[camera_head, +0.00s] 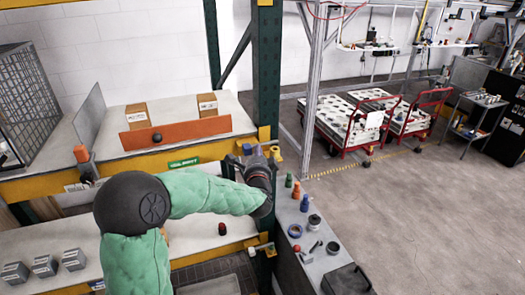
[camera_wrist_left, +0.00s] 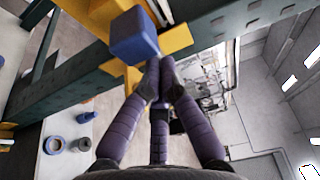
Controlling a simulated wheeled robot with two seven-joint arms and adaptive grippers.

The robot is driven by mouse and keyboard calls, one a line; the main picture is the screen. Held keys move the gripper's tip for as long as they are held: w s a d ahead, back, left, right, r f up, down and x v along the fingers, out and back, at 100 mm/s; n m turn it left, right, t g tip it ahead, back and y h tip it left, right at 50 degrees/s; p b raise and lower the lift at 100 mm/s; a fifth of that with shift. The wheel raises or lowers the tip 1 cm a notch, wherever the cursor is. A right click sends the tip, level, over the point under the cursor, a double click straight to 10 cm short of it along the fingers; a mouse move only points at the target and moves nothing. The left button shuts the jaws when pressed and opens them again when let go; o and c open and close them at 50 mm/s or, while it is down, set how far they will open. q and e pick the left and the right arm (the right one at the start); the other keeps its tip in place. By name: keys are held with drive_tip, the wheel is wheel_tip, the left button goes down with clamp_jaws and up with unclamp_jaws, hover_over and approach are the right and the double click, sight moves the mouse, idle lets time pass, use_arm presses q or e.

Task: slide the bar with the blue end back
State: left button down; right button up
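The bar's blue end (camera_head: 247,149) shows at the right end of the upper shelf, by the green upright. In the left wrist view the blue end (camera_wrist_left: 133,35) is a block in front of a yellow bracket (camera_wrist_left: 172,40). My left gripper (camera_head: 262,160) reaches up beside it. Its fingertips also show in the left wrist view (camera_wrist_left: 160,68), drawn together with nothing visible between them, just beside the blue block. Whether they touch it I cannot tell. The rest of this bar is hidden. My right gripper is out of view.
An orange end (camera_head: 81,153) stands at the shelf's left. An orange board (camera_head: 176,133) and two cartons (camera_head: 137,116) are on the upper shelf. The green upright (camera_head: 266,70) stands close behind my gripper. A narrow bench (camera_head: 318,262) with small parts is at right.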

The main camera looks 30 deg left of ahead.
sight(244, 151)
use_arm(q)
drive_tip(key=shift+s+a+b, duration=0.55)
drive_tip(key=shift+s+a, duration=1.1)
drive_tip(key=shift+s, duration=0.3)
drive_tip(key=shift+w+d, duration=0.1)
